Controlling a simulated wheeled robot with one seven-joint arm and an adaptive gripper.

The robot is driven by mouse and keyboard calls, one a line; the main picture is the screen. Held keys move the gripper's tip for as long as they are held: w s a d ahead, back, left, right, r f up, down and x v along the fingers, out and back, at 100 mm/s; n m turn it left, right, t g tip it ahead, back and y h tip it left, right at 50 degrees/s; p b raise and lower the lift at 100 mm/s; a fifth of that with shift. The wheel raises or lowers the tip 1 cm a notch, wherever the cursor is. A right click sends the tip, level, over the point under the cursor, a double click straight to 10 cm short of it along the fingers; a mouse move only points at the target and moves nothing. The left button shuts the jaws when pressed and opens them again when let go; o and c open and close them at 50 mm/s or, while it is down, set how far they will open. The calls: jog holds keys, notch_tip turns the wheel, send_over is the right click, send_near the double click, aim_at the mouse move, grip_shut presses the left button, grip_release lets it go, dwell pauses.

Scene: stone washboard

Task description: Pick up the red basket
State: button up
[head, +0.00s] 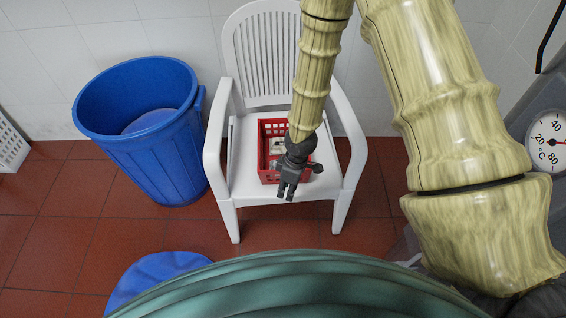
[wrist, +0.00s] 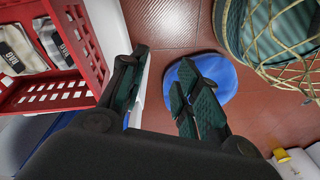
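The red basket (head: 267,140) stands on the seat of a white plastic chair (head: 248,188). It holds pale, dark-lettered packages, which also show in the wrist view (wrist: 20,52). My gripper (head: 286,192) is at the front right part of the basket in the head view, and my arm hides part of the basket. In the wrist view the basket's slotted wall (wrist: 82,42) is at the left, beside the left finger and outside the gap between the fingers. My gripper (wrist: 160,72) is open there, with nothing between its fingers.
A large blue tub (head: 165,165) stands left of the chair. A blue round object (head: 150,275) lies on the red tiled floor (head: 60,235). The chair's armrests (head: 216,135) flank the basket. A white basket (head: 10,145) is at the far left, and a dial (head: 551,142) at the right.

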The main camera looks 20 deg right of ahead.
jog(key=w+d+n+t+h+b, duration=0.1)
jog(key=w+n+b, duration=0.15)
jog(key=w, duration=0.35)
jog(key=w+d+n+h+b, duration=0.1)
jog(key=w+d+n+b, duration=0.1)
jog(key=w+b, duration=0.25)
jog(key=f, duration=0.3)
jog(key=w+f, duration=0.1)
jog(key=f, duration=0.3)
jog(key=f+b, duration=0.1)
jog(key=f, duration=0.3)
jog(key=shift+w+a, duration=0.25)
grip_shut()
